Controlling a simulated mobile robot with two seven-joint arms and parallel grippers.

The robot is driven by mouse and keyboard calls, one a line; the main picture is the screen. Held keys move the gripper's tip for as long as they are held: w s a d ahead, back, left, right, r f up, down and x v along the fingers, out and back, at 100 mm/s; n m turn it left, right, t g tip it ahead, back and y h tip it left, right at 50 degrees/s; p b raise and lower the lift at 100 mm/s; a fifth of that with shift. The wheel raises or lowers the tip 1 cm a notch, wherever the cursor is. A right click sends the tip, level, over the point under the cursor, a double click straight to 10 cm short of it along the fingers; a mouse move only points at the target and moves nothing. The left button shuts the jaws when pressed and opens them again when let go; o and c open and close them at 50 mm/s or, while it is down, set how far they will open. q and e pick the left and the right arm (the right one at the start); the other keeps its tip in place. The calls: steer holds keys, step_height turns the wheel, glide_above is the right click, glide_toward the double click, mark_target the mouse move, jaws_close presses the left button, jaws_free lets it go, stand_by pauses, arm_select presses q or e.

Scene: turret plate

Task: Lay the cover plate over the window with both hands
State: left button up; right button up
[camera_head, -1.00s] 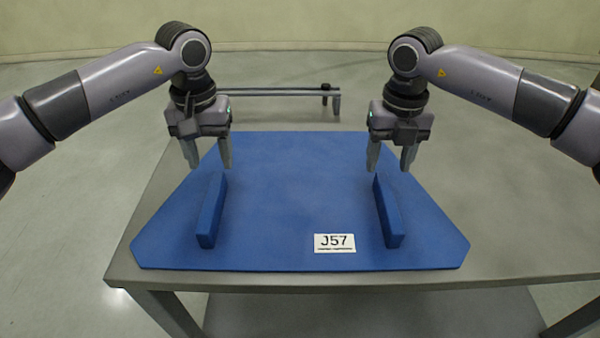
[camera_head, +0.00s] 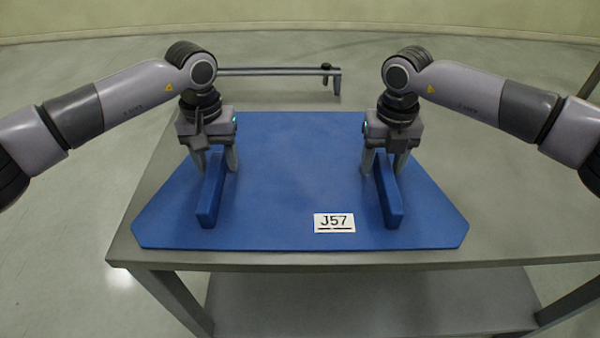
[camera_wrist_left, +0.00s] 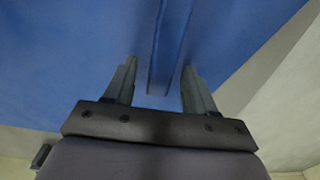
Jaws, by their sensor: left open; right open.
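The blue cover plate (camera_head: 290,190) lies flat on the grey table in the head view. It has two upright blue bars, the left bar (camera_head: 211,190) and the right bar (camera_head: 388,190), and a white label reading J57 (camera_head: 334,223). My left gripper (camera_head: 216,166) is open, with its fingers on either side of the far part of the left bar. The left wrist view shows the bar (camera_wrist_left: 170,50) between the open fingers. My right gripper (camera_head: 384,167) is open, with its fingers on either side of the right bar. No window is recognisable.
The grey table (camera_head: 480,225) extends beyond the plate on the right, with clear room there. A lower shelf (camera_head: 370,300) lies under it. A low grey rail (camera_head: 285,71) stands behind the table.

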arm_select(q)
steer(key=shift+f, duration=0.4)
arm_select(e)
steer(key=shift+f, duration=0.4)
arm_select(q)
jaws_close()
arm_select(e)
jaws_close()
arm_select(q)
steer(key=shift+r, duration=0.15)
arm_select(e)
steer(key=shift+r, duration=0.15)
